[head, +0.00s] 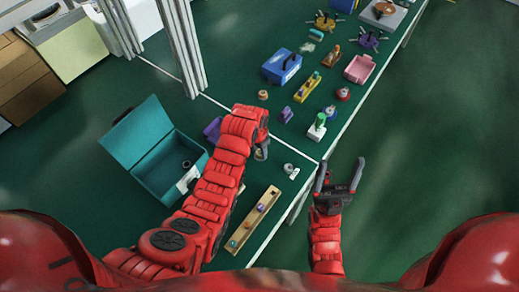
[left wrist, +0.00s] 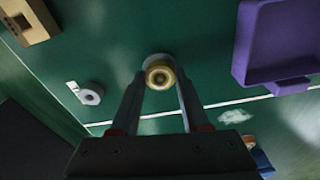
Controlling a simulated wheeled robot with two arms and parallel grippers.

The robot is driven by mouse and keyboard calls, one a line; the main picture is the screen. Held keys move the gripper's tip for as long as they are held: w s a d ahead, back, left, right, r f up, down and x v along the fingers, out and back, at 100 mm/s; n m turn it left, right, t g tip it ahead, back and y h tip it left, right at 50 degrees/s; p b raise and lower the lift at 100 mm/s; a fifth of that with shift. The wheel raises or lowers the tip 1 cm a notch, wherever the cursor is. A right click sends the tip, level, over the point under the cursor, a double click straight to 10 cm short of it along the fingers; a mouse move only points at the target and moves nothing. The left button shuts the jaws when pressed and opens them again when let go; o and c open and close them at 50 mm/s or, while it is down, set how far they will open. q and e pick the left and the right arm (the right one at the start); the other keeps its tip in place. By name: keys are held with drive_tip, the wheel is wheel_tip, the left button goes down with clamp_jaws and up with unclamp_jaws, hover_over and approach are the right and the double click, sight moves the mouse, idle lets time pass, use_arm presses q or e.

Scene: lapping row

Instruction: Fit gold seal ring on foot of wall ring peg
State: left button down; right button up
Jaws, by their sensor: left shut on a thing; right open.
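A gold ring (left wrist: 161,76) sits between the tips of my left gripper (left wrist: 160,84) in the left wrist view, with a pale round part (left wrist: 153,60) just behind it. I cannot tell whether the two touch. In the head view my left gripper (head: 262,152) is over the green table, its grip mostly hidden by the arm. My right gripper (head: 339,175) is open and empty, beyond the table's right edge. I cannot pick out the wall ring peg with certainty. A white part with a round end (head: 290,170) lies to the right of my left gripper; it also shows in the left wrist view (left wrist: 86,94).
An open teal box (head: 146,131) stands to the left, beside a purple bin (head: 212,130), also in the left wrist view (left wrist: 270,40). A wooden rack (head: 246,229) lies nearer me. A blue box (head: 281,66), a yellow rack (head: 306,88) and a pink tray (head: 360,68) stand farther back.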

sight(258, 154)
use_arm(q)
drive_tip(key=shift+f, duration=0.3)
drive_tip(key=shift+c, duration=1.5)
unclamp_jaws()
drive_tip(key=shift+r+b, duration=0.4)
drive_tip(key=shift+r, duration=0.15)
drive_tip(key=r, duration=0.3)
drive_tip(key=r+b, duration=0.1)
drive_tip(key=r, duration=0.1)
drive_tip(key=shift+s+a, duration=0.15)
drive_tip(key=shift+a, duration=0.1)
wheel_tip(258, 154, up, 11)
drive_tip(key=s+p, duration=0.1)
drive_tip(key=p, duration=1.1)
drive_tip(key=shift+a+r, duration=0.15)
drive_tip(key=shift+a, duration=0.3)
drive_tip(key=shift+s, duration=0.1)
